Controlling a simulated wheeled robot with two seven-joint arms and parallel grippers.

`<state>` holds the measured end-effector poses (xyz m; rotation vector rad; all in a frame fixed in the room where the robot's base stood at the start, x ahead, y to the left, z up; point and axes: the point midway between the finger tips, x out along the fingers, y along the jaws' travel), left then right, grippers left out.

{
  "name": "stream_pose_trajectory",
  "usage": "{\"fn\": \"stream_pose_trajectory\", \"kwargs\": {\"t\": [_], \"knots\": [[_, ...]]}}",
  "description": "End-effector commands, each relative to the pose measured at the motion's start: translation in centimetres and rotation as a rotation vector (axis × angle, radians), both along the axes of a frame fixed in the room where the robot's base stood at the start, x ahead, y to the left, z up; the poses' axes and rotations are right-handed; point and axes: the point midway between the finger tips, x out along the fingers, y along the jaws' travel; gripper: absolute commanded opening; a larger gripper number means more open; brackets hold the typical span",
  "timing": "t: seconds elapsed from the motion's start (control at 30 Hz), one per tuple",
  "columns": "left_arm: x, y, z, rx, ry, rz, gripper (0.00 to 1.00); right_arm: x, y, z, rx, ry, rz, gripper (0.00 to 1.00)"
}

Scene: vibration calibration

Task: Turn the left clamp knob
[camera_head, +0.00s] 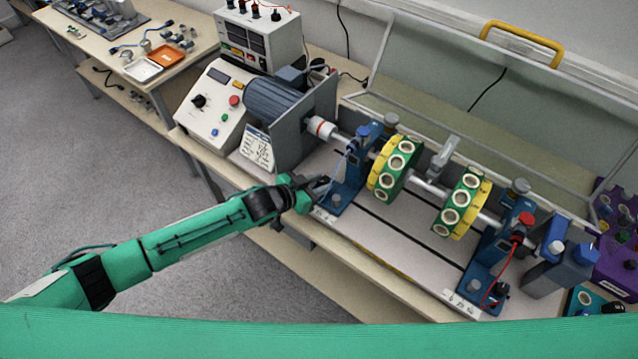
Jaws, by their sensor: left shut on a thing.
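My left gripper (322,186), on a green arm from the left, is shut at the foot of the left blue bearing stand (352,178). Its fingers are small and dark here, and the left clamp knob seems to be between them, mostly hidden. A small grey bolt head (335,198) shows beside the fingertips on the stand's foot. My right gripper is not in view.
A shaft with two green and yellow discs (394,168) (461,203) runs between the stands from a motor (276,103). A clear guard with a yellow handle (522,42) stands open behind. A control box (212,105) is at left. The bench's front strip is clear.

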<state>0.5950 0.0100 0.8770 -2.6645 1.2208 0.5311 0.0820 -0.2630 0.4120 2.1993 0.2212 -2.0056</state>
Motion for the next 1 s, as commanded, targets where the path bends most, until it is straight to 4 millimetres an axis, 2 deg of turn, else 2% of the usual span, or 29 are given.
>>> {"fn": "stream_pose_trajectory", "kwargs": {"t": [0.5,1.0], "knots": [[0.5,0.3,-0.1,0.002,-0.003,-0.174,0.06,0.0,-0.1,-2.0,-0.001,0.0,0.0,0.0],[0.6,0.3,0.1,0.0,-0.001,-0.228,0.06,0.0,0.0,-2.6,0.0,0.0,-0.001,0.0]]}}
